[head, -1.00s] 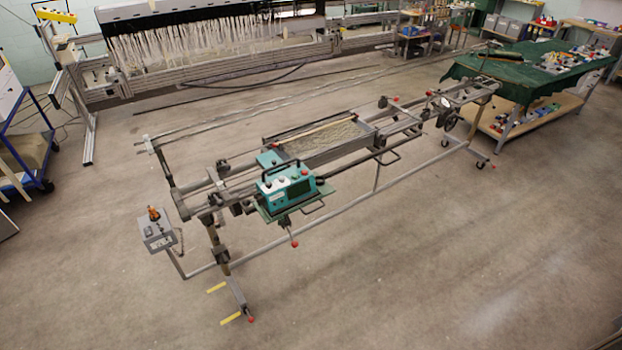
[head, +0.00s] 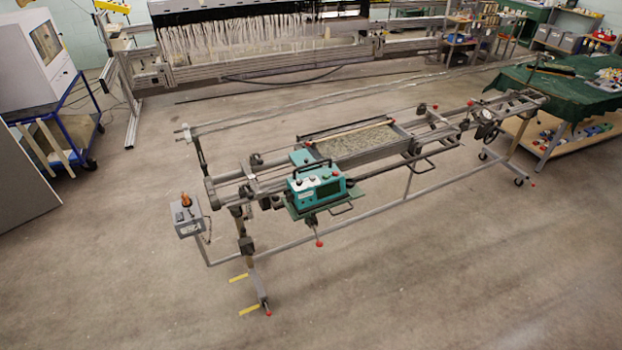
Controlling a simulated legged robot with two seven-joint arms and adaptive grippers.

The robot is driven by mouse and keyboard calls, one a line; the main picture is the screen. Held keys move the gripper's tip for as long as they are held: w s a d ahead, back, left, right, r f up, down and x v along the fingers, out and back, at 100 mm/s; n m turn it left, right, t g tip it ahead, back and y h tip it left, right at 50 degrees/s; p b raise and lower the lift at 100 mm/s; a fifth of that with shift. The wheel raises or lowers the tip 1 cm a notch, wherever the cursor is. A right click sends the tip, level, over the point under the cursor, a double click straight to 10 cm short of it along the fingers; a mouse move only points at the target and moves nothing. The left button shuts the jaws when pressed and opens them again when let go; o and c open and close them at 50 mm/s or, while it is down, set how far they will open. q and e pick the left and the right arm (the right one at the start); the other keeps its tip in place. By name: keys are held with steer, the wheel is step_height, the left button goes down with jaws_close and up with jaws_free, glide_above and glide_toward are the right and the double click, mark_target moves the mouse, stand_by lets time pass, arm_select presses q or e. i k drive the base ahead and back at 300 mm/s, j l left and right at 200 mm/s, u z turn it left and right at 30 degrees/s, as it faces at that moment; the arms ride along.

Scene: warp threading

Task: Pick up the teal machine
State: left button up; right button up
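The teal machine (head: 318,189) is a box with a black carrying handle on top, small knobs and a dark panel on its front right. It sits upright on a small green plate fixed to the long grey metal frame (head: 408,172), near the frame's left end. A red-tipped lever hangs below it. Neither of my grippers shows in the head view, and nothing is touching the machine.
A grey control box (head: 190,222) stands at the frame's left end. A blue cart (head: 62,135) is at the left, a green-covered table (head: 560,92) at the right. The foreground floor is clear.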

mark_target(321, 192)
steer(key=z, duration=3.95)
steer(key=u, duration=1.65)
steer(key=i+j+u, duration=0.1)
steer(key=u, duration=0.4)
steer(key=i+j+u, duration=0.2)
steer(key=u, duration=0.3)
steer(key=i+j+u, duration=0.15)
steer(key=u, duration=0.3)
steer(key=i+u, duration=0.2)
steer(key=u, duration=0.3)
